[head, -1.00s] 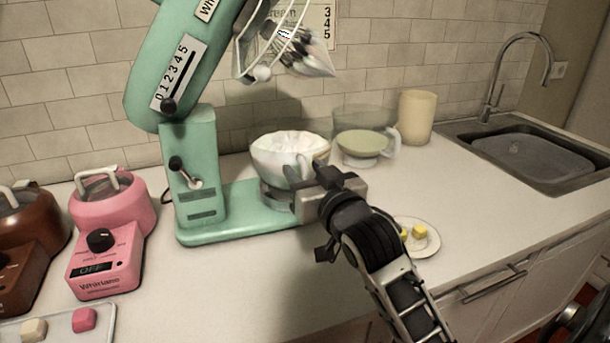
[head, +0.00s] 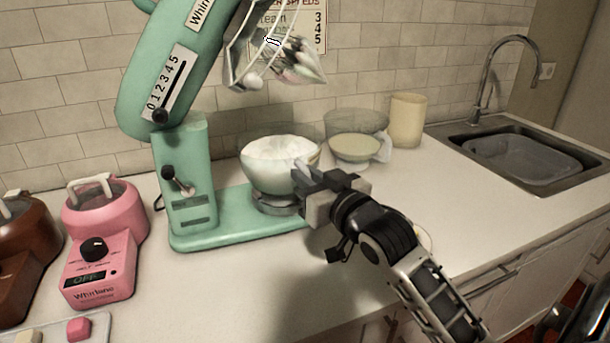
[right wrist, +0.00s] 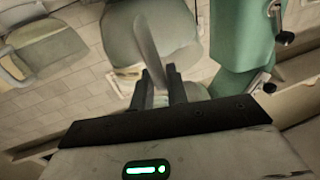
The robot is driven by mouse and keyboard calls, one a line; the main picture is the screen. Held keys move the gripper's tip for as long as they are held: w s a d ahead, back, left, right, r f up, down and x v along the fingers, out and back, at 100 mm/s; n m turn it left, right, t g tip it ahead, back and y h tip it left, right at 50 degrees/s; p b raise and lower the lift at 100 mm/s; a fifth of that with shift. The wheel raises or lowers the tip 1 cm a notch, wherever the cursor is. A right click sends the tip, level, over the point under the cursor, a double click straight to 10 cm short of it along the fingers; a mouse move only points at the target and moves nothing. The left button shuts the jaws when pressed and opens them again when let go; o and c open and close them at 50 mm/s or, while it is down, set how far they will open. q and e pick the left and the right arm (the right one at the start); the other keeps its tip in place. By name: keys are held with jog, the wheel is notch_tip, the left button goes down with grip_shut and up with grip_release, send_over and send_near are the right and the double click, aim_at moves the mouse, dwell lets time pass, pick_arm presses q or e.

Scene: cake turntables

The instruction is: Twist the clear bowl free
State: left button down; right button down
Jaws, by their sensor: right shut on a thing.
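The clear bowl (head: 262,178), with white contents, sits upright on the base of the mint-green stand mixer (head: 190,235). A round grey seat (head: 275,205) shows under it. My right gripper (head: 308,180) is at the bowl's right front side, shut on its handle. In the right wrist view the fingers (right wrist: 160,90) close about the narrow handle (right wrist: 147,38), with the bowl behind. The fingers hide part of the handle. The mixer's head is tilted up, with the whisk (head: 295,62) well above the bowl. My left gripper is not in view.
Behind and right stand another clear bowl (head: 355,147) with pale contents and a cream canister (head: 408,120). Pink (head: 100,245) and brown (head: 22,250) appliances stand at the left. The sink (head: 530,155) is at far right.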

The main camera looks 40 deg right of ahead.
jog(key=shift+a+f, duration=0.1)
jog(key=shift+d+n+y, duration=0.4)
jog(key=shift+y, duration=0.2)
jog(key=shift+s+d+n+y, duration=0.1)
jog(key=shift+d+n+y, duration=0.3)
jog(key=shift+y, duration=0.2)
jog(key=shift+d+n+y, duration=0.6)
jog(key=shift+d+y, duration=0.2)
jog(key=shift+y, duration=0.2)
jog(key=shift+b, duration=0.3)
